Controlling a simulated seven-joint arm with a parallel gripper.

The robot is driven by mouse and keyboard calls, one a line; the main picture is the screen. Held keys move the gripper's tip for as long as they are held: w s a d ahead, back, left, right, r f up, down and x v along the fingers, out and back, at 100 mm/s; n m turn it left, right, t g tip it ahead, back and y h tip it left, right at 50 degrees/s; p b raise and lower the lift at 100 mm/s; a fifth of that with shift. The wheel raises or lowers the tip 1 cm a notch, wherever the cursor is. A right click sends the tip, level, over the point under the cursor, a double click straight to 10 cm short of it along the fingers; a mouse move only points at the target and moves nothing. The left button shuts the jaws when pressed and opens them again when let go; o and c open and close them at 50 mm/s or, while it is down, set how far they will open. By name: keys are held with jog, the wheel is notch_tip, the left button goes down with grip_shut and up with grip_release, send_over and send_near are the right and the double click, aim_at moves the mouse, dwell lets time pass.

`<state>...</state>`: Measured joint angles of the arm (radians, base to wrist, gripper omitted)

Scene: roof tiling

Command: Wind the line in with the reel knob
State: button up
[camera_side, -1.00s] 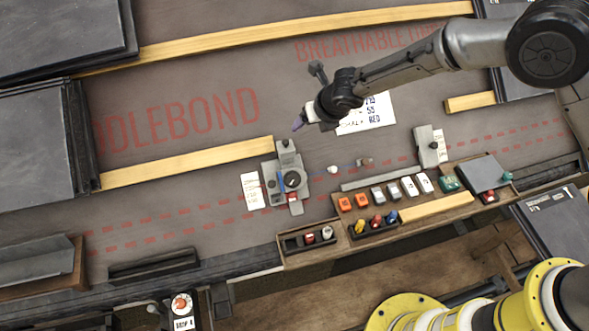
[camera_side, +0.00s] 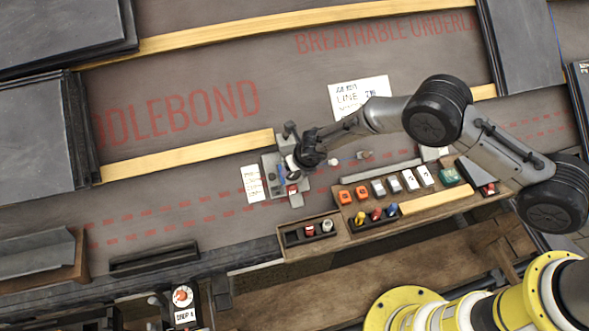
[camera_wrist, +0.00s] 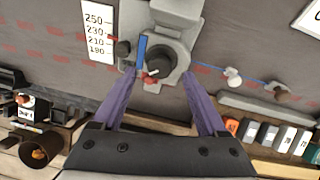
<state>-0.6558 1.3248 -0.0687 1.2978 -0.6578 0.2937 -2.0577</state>
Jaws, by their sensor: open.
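The grey reel unit (camera_wrist: 178,18) is in the upper middle of the wrist view, with a dark round knob (camera_wrist: 159,67), a blue strip and a small red piece. In the side view the unit (camera_side: 270,165) is partly hidden behind my wrist. My gripper (camera_wrist: 159,76) is open, its purple fingers either side of the knob in the picture. I cannot tell whether they touch it. In the side view my gripper (camera_side: 293,170) is over the unit. A thin blue line runs right from the unit past a white bead (camera_wrist: 233,77) toward a small brownish block (camera_side: 364,155).
A white number card (camera_wrist: 97,30) lies left of the unit. A long grey bar (camera_side: 380,171) and a wooden tray (camera_side: 430,215) with several coloured blocks are to the right. A small box (camera_side: 310,233) stands in front. The underlay behind the unit is mostly clear.

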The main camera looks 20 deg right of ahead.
jog(key=shift+x, duration=1.75)
grip_shut()
jog(key=shift+m, duration=0.3)
